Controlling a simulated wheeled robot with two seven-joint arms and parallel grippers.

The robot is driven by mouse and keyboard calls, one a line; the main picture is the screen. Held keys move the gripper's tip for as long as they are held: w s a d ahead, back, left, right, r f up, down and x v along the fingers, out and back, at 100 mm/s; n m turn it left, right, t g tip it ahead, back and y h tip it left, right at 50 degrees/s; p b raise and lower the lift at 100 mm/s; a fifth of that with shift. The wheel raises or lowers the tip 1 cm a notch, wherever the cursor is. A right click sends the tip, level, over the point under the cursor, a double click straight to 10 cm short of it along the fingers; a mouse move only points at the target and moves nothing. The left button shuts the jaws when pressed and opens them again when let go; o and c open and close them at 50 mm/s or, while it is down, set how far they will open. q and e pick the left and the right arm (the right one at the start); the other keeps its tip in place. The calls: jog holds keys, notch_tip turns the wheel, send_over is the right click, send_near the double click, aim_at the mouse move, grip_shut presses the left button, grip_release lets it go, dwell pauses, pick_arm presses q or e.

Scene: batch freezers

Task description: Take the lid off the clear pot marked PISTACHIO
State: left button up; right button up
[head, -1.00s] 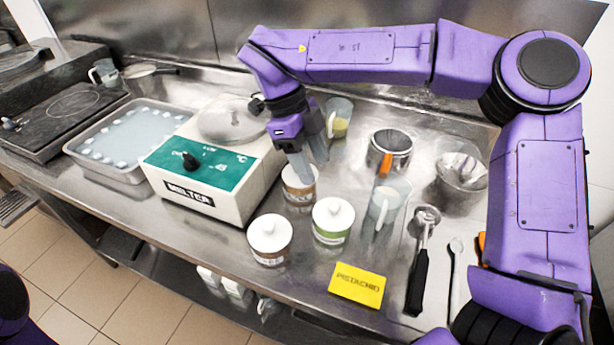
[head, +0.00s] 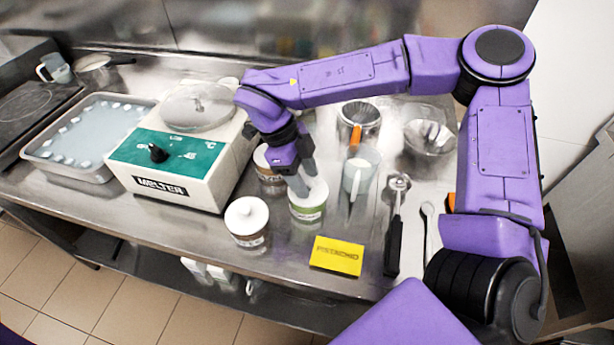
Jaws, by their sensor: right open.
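Three clear pots with white lids stand on the steel counter. One with a green label (head: 308,208) is in the middle, one with a brown label (head: 249,237) is front left, and another brown-labelled pot (head: 268,172) is behind, partly hidden by my right gripper. The pot labels are too small to read. A yellow card reading PISTACHIO (head: 336,256) lies in front of the green-labelled pot. My right gripper (head: 304,186) is open, with its fingers at the white lid (head: 314,191) of that pot; I cannot tell whether they touch. My left gripper is out of view.
A white melter (head: 178,165) stands left, beside a tray (head: 85,140) of pale liquid. A clear jug (head: 358,180) stands close to the right of the green-labelled pot. Behind are a metal cup (head: 360,118) and a bowl (head: 429,140); a scoop (head: 395,225) lies right.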

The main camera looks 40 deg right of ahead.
jog(key=shift+s+r, duration=0.15)
jog(key=shift+s, duration=0.2)
jog(key=c, duration=0.5)
jog(key=shift+s+a, duration=0.1)
jog(key=c, duration=0.5)
jog(key=shift+w, duration=0.2)
grip_shut()
